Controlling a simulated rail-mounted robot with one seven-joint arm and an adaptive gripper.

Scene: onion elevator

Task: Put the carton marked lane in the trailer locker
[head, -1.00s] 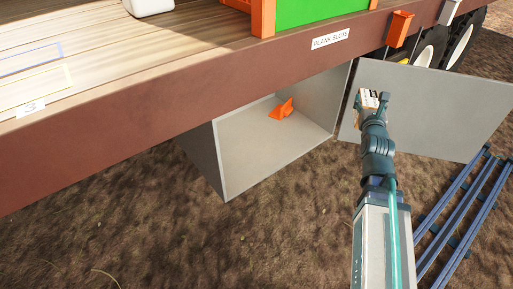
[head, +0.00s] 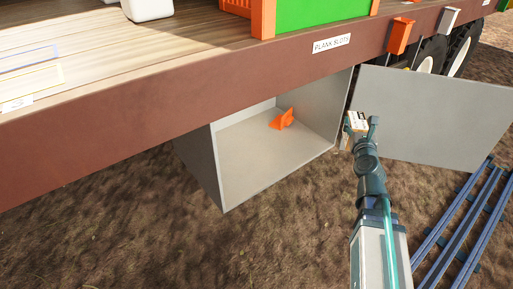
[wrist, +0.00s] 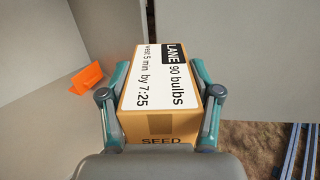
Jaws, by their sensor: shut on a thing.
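My gripper (head: 362,128) is shut on a small tan carton (wrist: 160,122). Its white label reads LANE, 90 bulbs, and SEED shows on the near face in the wrist view. In the head view the carton (head: 355,122) is partly hidden by the gripper. The trailer locker (head: 265,155) is a grey open-fronted box under the trailer deck. Its grey door (head: 440,115) stands swung open to the right. The carton is at the right side of the locker opening, near the door's hinge edge. An orange wedge (head: 283,119) lies inside the locker; the wrist view also shows it (wrist: 87,79).
The trailer deck edge (head: 200,95), with a PLANK SLOTS label, overhangs the locker. Blue rails (head: 465,225) lie on the soil at right. Trailer wheels (head: 445,50) stand behind the door. The locker floor is otherwise clear where visible.

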